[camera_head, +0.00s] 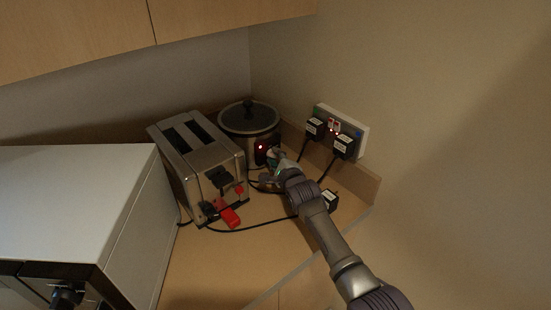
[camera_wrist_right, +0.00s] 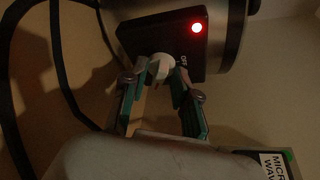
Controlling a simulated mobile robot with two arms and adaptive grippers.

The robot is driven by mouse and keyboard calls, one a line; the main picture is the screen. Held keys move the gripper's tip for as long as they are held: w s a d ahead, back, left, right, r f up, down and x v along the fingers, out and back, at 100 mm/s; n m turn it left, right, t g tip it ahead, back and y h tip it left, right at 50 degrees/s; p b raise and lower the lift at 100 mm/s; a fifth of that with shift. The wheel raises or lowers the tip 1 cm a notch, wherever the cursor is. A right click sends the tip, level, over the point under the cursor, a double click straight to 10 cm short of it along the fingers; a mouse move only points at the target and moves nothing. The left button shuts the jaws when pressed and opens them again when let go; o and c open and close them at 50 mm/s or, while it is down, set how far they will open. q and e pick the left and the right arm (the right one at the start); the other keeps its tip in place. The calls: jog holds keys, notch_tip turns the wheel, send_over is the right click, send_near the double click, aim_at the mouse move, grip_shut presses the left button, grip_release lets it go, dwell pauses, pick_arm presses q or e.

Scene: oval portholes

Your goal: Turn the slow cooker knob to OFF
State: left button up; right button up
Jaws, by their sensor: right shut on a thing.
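The slow cooker (camera_head: 249,119) stands in the back corner of the counter, with a dark lid and a black knob on top of the lid. Its dark control panel (camera_wrist_right: 160,38) shows in the right wrist view, with a lit red light (camera_wrist_right: 197,28). The white control knob (camera_wrist_right: 160,66) sits on this panel, with part of a label beside it. My right gripper (camera_wrist_right: 157,80) is shut on the white knob, one fingertip on each side. In the head view my right gripper (camera_head: 274,163) reaches the cooker's front and covers the knob. My left gripper is not in view.
A metal toaster (camera_head: 200,150) with a red tag (camera_head: 229,216) stands left of the cooker. A white microwave (camera_head: 75,190) is further left. Two plugs sit in the wall socket (camera_head: 352,130). A black labelled plug (camera_head: 330,199) and cables lie by my right arm.

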grip_shut()
jog(key=shift+f+n+t+b, duration=0.15)
jog(key=shift+n+t+b, duration=0.25)
jog(key=shift+n+b, duration=0.6)
jog(key=shift+n+t+b, duration=0.4)
jog(key=shift+n+b, duration=0.3)
jog(key=shift+b, duration=0.45)
jog(key=shift+n+t+b, duration=0.5)
jog(key=shift+n+b, duration=0.45)
jog(key=shift+n, duration=0.35)
